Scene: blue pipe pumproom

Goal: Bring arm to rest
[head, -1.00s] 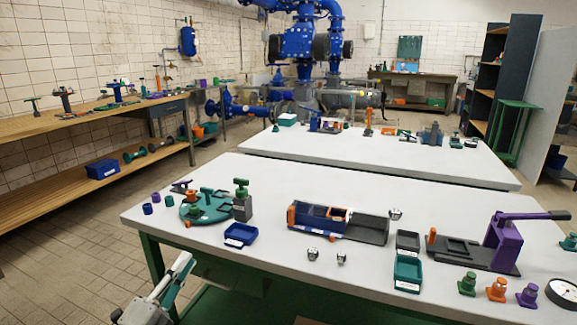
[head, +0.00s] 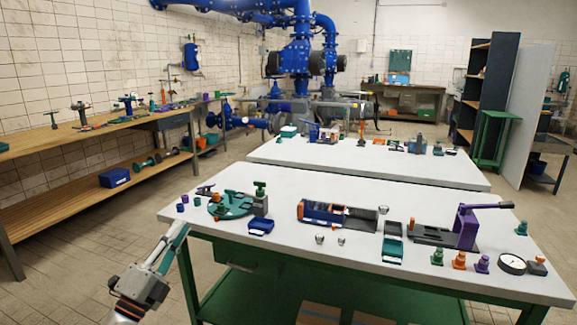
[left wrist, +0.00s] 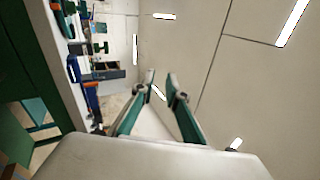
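My left gripper (head: 178,231) is in the lower left of the head view, just off the near left corner of the front white table (head: 345,192). Its two fingers point up and away and stand apart, with nothing between them. In the left wrist view the open fingers (left wrist: 160,77) also show a gap between their tips, with bare wall or ceiling behind. My right gripper is in neither current view.
The front table holds a green round fixture (head: 231,206), a blue box fixture (head: 325,213), a purple lever press (head: 467,228) and small parts. A second white table (head: 300,155) stands behind it. A wooden bench (head: 90,135) lines the left wall. Tiled floor between is clear.

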